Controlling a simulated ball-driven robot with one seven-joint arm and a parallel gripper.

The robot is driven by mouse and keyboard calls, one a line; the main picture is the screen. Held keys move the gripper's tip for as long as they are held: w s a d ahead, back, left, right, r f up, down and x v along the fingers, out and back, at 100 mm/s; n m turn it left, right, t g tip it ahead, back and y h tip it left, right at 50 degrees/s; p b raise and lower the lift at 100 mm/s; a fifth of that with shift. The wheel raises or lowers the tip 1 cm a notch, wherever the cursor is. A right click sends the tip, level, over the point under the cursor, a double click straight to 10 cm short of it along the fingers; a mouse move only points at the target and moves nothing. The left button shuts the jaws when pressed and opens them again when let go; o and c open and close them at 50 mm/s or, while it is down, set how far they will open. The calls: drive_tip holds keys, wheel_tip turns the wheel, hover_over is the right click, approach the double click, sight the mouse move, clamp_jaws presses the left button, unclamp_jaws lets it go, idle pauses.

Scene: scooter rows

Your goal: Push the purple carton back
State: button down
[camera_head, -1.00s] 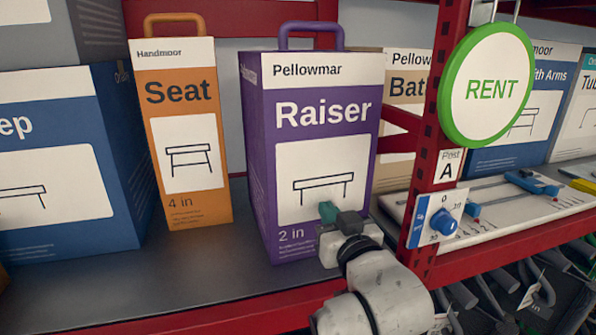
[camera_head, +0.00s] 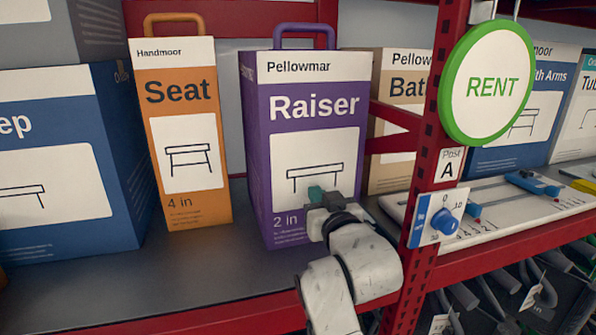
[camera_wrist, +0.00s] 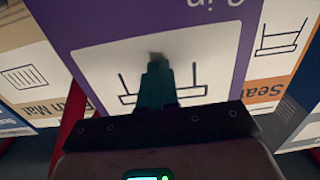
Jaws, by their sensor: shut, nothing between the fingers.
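The purple carton (camera_head: 258,165), labelled Pellowmar Raiser 2 in, stands upright on the grey shelf with a purple handle on top. My gripper (camera_head: 316,192) is at the lower part of its white front panel, with its fingers shut and empty. In the wrist view the purple carton (camera_wrist: 120,25) fills the middle, upside down. The shut teal fingers (camera_wrist: 157,75) point at its bench drawing and appear to touch the face. My gripper and arm hide the carton's lower right corner in the head view.
An orange Seat carton (camera_head: 185,215) stands just left, with a narrow gap. A blue carton (camera_head: 125,150) is further left. A tan Bat carton (camera_head: 395,175) is behind right. A red post (camera_head: 440,120) with a dial (camera_head: 437,221) and RENT sign (camera_head: 490,85) stands right. The shelf front (camera_head: 130,285) is clear.

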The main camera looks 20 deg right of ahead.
drive_tip(key=shift+w+b, duration=2)
drive_tip(key=shift+w, duration=4.4)
drive_tip(key=s+p, duration=0.5)
drive_tip(key=s, duration=0.7)
drive_tip(key=shift+s+f, duration=0.1)
